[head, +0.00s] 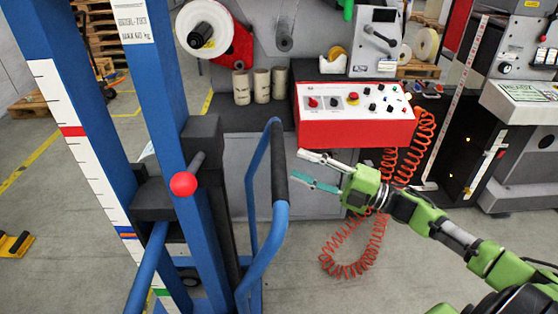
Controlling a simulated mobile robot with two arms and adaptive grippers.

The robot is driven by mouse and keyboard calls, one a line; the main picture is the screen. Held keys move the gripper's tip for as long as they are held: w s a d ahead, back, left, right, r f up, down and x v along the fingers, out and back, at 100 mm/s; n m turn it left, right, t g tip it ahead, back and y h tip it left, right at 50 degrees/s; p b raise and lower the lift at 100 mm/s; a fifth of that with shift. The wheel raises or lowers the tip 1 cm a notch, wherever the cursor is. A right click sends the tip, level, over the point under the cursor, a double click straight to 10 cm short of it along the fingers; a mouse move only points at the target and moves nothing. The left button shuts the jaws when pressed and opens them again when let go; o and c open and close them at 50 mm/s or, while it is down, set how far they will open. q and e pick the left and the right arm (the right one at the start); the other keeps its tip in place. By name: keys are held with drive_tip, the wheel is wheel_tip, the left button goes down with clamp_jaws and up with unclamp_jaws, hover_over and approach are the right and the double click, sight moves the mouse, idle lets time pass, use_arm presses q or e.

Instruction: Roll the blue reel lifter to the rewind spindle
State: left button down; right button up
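The blue reel lifter (177,90) stands upright at the left, close to me. It has two blue posts, a scale strip, a red knob (183,184) and a looped blue handle with a black grip (279,165). My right gripper (297,164) is open, its two fingers pointing left just to the right of the black grip; I cannot tell whether they touch it. A black spindle (201,35) with a white roll (208,24) around it is on the machine behind; I cannot tell whether it is the rewind spindle. My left gripper is out of view.
A red control box (352,140) with buttons sits on the machine front, above coiled orange hoses (347,262). Several cardboard cores (262,85) stand on the machine ledge. Another machine (525,105) is at the right.

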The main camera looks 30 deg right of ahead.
sight(279, 157)
drive_tip(key=shift+x, duration=3.55)
drive_tip(key=shift+s, duration=0.1)
clamp_jaws()
